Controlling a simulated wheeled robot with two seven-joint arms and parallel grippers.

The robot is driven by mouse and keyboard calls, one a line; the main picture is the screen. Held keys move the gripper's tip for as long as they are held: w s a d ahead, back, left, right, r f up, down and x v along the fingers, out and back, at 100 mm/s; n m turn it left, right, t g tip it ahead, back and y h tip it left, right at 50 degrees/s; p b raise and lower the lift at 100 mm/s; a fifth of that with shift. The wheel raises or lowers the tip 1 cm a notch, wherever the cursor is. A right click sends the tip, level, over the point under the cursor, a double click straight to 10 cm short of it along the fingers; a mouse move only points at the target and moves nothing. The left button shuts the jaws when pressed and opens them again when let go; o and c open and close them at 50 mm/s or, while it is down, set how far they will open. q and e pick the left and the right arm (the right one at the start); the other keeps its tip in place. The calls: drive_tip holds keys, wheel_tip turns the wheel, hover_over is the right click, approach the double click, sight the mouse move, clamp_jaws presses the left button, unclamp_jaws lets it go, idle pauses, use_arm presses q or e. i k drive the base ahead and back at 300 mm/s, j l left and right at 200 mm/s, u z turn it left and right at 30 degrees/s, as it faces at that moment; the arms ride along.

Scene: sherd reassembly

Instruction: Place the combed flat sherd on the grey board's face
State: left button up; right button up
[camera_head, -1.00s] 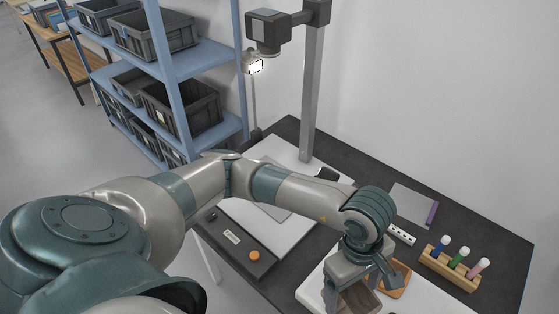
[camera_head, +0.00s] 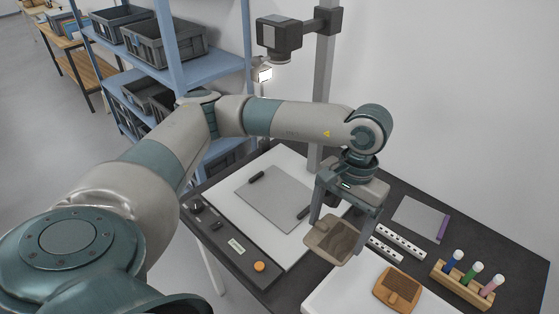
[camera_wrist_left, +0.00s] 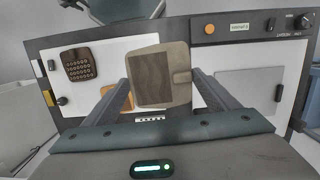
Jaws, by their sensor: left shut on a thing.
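My left gripper (camera_head: 339,220) is shut on a flat tan-brown sherd (camera_head: 334,241) with a darker, fine-lined patch. In the wrist view this sherd (camera_wrist_left: 160,80) sits between the two fingers, its patch facing the camera. The gripper holds it above the table, near the right front edge of the white base. The grey board (camera_head: 272,202) lies on that base, left of and behind the sherd. The board's face is bare apart from dark bars at its edges. It also shows in the wrist view (camera_wrist_left: 240,92), at right. My right gripper is not in view.
A white tray (camera_head: 335,292) at the front holds an orange-brown piece (camera_head: 392,297). A wooden rack (camera_head: 462,284) with coloured tubes and a grey sheet (camera_head: 418,216) stand at right. A camera post (camera_head: 322,100) rises behind the board. The control panel (camera_head: 225,240) has an orange button.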

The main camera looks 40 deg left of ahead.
sight(278, 194)
drive_tip(key=k+j, duration=0.1)
drive_tip(key=j, duration=0.75)
drive_tip(key=k+j, duration=0.15)
drive_tip(key=j, duration=0.3)
drive_tip(key=k+j, duration=0.1)
drive_tip(key=j, duration=0.3)
drive_tip(key=i, duration=0.5)
